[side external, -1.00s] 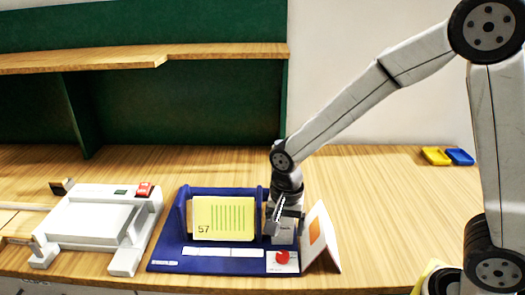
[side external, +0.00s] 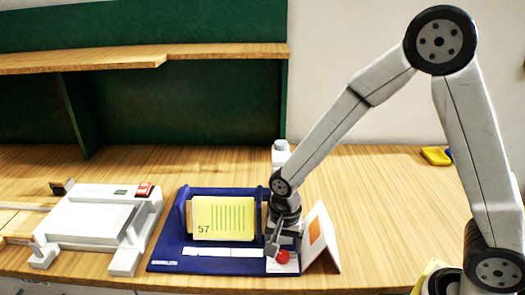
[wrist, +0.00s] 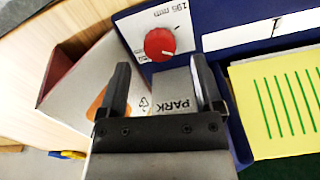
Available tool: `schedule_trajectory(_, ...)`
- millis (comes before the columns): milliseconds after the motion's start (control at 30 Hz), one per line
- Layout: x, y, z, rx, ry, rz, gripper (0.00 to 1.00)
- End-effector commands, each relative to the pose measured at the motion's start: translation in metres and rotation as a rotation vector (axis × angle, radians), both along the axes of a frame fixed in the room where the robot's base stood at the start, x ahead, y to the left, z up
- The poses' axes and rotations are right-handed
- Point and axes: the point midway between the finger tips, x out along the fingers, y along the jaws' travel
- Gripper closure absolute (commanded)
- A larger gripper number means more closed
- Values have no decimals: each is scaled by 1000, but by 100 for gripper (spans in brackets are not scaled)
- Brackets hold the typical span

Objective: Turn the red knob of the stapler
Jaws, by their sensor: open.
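The red knob (side external: 283,257) sits on a white plate at the front right corner of the blue stapler (side external: 170,258). In the wrist view the red knob (wrist: 160,44) has a white pointer mark, and "195 mm" is printed beside it. My gripper (side external: 274,245) is low over the stapler's right end, just behind and left of the knob in the side view. In the wrist view my gripper (wrist: 160,75) is open and empty, with the knob ahead of the fingertips, between their lines. A grey block marked "PARK" (wrist: 174,95) shows between the fingers.
A yellow card marked 57 (side external: 223,218) stands in the stapler. A folded white card with an orange square (side external: 320,240) stands close at its right. A white machine with a red switch (side external: 145,189) is at left. The table's right side is mostly clear.

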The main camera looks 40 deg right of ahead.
Motion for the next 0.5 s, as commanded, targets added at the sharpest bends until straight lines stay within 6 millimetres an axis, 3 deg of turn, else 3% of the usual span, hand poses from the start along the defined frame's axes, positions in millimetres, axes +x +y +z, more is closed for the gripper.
schedule_trajectory(233,0,0,-23,0,1,0,16)
schedule_trajectory(500,0,0,-33,1,0,0,16)
